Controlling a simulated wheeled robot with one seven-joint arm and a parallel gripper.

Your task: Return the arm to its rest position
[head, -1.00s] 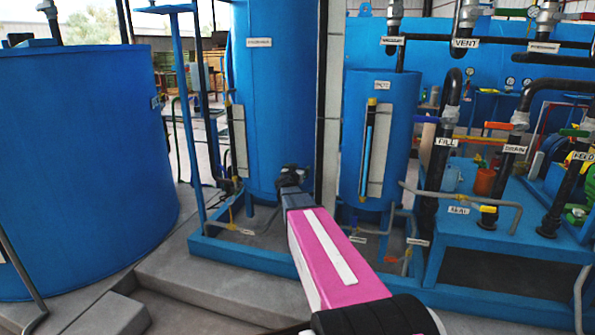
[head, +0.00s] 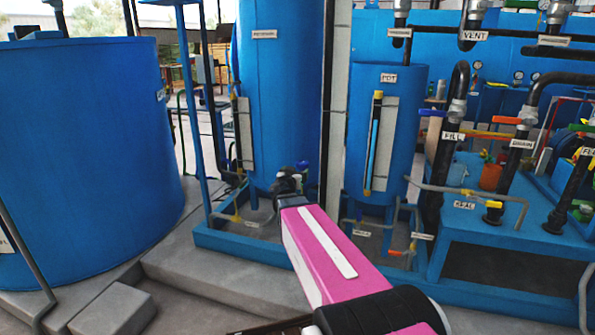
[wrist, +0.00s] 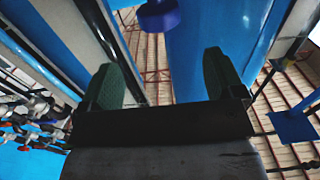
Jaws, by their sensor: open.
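My arm, with a pink link, reaches forward from the bottom of the head view. My gripper (head: 287,180) is at its far end, small and dark, in front of the tall blue tank (head: 276,100). In the wrist view my gripper (wrist: 172,82) shows two green fingers spread wide apart with nothing between them. The wrist camera looks steeply upward. A blue tank fills the wrist view's middle, beyond the fingers. A dark blue knob-like part (wrist: 158,16) is at the top, above the gap between the fingers.
A shorter blue tank labelled PDT (head: 408,130) stands right of the arm. Black pipes with coloured valve handles, FILL and DRAIN (head: 522,143), stand farther right. A large blue vat (head: 85,170) is at left. Concrete steps (head: 115,308) lie at the lower left.

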